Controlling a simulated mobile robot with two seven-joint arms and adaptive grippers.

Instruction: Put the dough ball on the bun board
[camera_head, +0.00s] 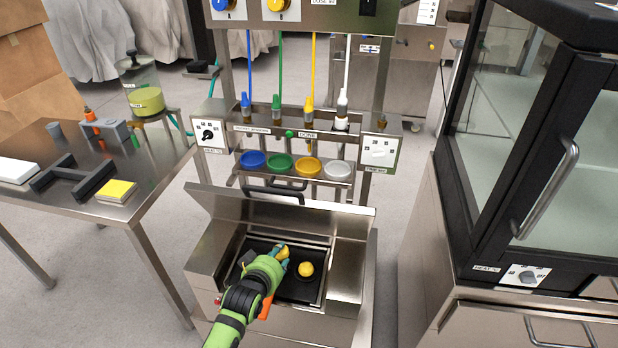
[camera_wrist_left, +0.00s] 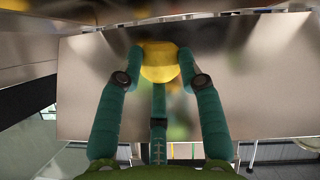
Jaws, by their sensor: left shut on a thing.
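My left gripper (camera_head: 284,255) reaches into the open steel box of the dough machine and is shut on a yellow dough ball (camera_head: 282,249). In the left wrist view the dough ball (camera_wrist_left: 160,61) sits between the teal fingertips (camera_wrist_left: 160,70). A second yellow ball (camera_head: 306,269) rests just right of the gripper on a dark surface (camera_head: 300,290) inside the box. My gripper hides part of this surface. I cannot tell for sure which thing is the bun board. My right gripper is not in view.
The steel box's raised lid (camera_head: 330,218) stands behind the gripper. Above it are colored bowls (camera_head: 279,163) and hanging nozzles. A steel table (camera_head: 150,165) at left holds a black frame (camera_head: 72,178) and yellow pads (camera_head: 117,190). A glass-doored cabinet (camera_head: 545,150) stands at right.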

